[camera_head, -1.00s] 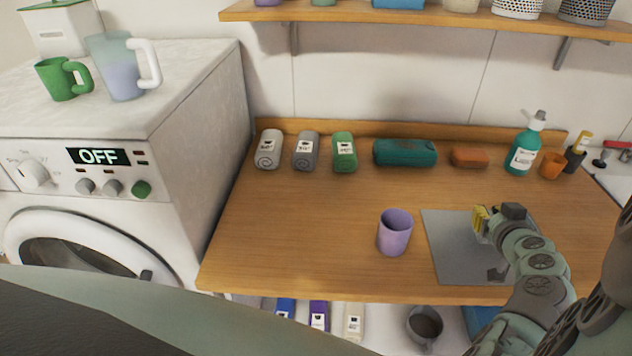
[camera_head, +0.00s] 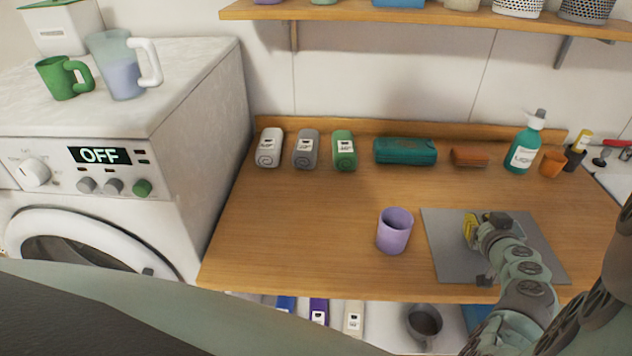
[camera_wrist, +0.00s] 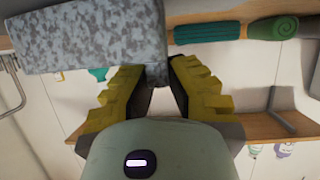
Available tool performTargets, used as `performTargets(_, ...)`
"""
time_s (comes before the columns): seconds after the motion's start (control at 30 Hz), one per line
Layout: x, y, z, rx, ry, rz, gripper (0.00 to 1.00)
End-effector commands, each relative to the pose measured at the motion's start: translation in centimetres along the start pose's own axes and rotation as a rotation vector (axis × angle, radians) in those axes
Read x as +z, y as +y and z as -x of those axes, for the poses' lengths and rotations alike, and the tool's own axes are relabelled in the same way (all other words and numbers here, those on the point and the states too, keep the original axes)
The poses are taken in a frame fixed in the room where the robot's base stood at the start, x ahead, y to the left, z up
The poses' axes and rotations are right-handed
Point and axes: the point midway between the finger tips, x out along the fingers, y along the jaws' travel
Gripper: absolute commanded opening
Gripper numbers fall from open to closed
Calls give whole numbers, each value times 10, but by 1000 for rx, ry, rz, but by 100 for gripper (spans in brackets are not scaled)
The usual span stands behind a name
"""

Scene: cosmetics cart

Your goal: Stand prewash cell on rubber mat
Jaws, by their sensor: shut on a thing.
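In the wrist view, a grey-blue speckled block (camera_wrist: 85,45) fills the upper left, close to the camera; I take it to be the prewash cell. Its inner end lies between the yellow fingers of my gripper (camera_wrist: 163,75), which is shut on it. In the head view, my gripper (camera_head: 470,230) is over the grey rubber mat (camera_head: 445,258) at the right of the counter. The cell does not show clearly there, and I cannot tell whether it touches the mat.
A purple cup (camera_head: 395,232) stands just left of the mat. Rolled towels (camera_head: 306,150), a teal case (camera_head: 405,151), an orange-brown item (camera_head: 470,156) and a teal pump bottle (camera_head: 523,145) line the back. The counter's left half is clear in front of the rolls.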

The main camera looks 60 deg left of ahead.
Motion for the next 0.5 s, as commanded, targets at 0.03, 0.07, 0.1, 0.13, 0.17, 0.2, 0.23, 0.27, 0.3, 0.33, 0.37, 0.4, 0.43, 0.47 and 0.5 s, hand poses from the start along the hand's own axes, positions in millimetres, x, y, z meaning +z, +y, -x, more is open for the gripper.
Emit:
performTargets(0.03,0,1,0,2,2,0,0)
performTargets(0.07,0,1,0,2,2,0,0)
performTargets(0.1,1,1,-1,2,2,0,0)
performTargets(0.13,2,1,-1,2,2,-1,0)
performTargets(0.17,3,1,-1,2,2,-1,0)
performTargets(0.2,2,1,-1,2,1,-2,18)
performTargets(0.23,2,0,-1,1,1,-2,21)
performTargets(0.27,2,0,-1,1,0,-2,24)
performTargets(0.3,2,0,-1,1,0,-2,28)
performTargets(0.33,2,0,-1,1,0,-2,32)
performTargets(0.37,2,0,-1,1,0,-1,35)
performTargets(0.4,2,0,-1,1,0,-1,37)
performTargets(0.43,2,0,-1,1,0,-1,37)
performTargets(0.47,2,0,-1,0,0,-2,37)
performTargets(0.5,2,0,-1,0,0,-1,37)
